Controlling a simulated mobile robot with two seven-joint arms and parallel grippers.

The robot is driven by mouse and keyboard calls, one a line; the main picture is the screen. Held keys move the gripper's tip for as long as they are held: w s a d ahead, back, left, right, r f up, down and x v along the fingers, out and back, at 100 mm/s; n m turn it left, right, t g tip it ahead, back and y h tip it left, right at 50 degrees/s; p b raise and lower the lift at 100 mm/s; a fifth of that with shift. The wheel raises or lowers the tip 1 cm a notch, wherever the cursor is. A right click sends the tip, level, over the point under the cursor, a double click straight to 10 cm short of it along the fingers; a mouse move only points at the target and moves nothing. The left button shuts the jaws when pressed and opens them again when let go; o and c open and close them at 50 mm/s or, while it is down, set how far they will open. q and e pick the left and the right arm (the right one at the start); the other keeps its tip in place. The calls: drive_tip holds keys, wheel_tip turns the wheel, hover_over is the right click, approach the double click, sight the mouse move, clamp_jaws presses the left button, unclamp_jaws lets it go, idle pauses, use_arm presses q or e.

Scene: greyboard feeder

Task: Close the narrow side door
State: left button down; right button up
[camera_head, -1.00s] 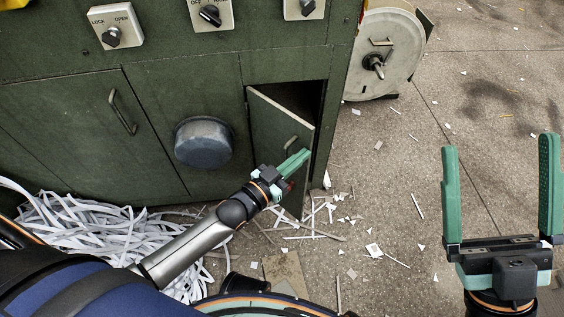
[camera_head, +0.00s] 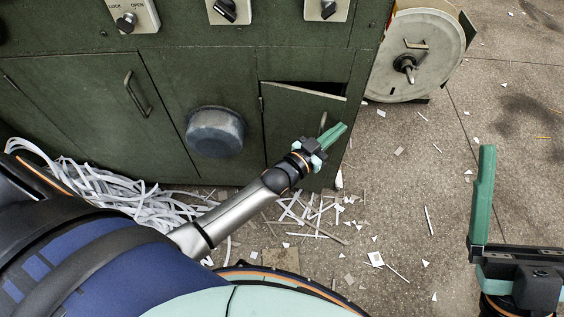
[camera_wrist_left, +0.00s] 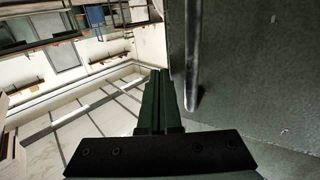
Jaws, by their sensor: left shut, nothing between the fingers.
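The narrow side door (camera_head: 285,122) is a dark green panel low on the machine's right part. It stands slightly ajar, with a thin dark gap along its top edge. Its handle (camera_head: 322,124) is partly hidden by my left gripper (camera_head: 335,134), which is shut and empty at the door's outer face, near its right edge. In the left wrist view the shut fingers (camera_wrist_left: 155,98) lie beside the grey bar handle (camera_wrist_left: 191,55) and the door face (camera_wrist_left: 255,75); I cannot tell if they touch it. My right gripper (camera_head: 483,195) is at the right edge, only partly in frame, with one finger upright.
The green machine (camera_head: 165,75) fills the back, with a wide door (camera_head: 95,110), a round grey knob (camera_head: 215,132) and switches above. A pale reel (camera_head: 415,60) is on its right side. White paper strips (camera_head: 130,195) and scraps litter the floor; the right floor is otherwise open.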

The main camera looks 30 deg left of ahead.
use_arm(q)
drive_tip(key=shift+w+a+b, duration=0.15)
drive_tip(key=shift+w+b, duration=0.05)
drive_tip(key=shift+w, duration=0.7)
drive_tip(key=shift+w+a+b, duration=0.1)
drive_tip(key=shift+w+b, duration=0.05)
drive_tip(key=shift+w, duration=0.75)
use_arm(e)
drive_tip(key=shift+w+f, duration=0.15)
drive_tip(key=shift+f, duration=0.35)
drive_tip(key=shift+a, duration=0.1)
use_arm(q)
drive_tip(key=shift+s, duration=0.15)
use_arm(e)
drive_tip(key=shift+r, duration=0.1)
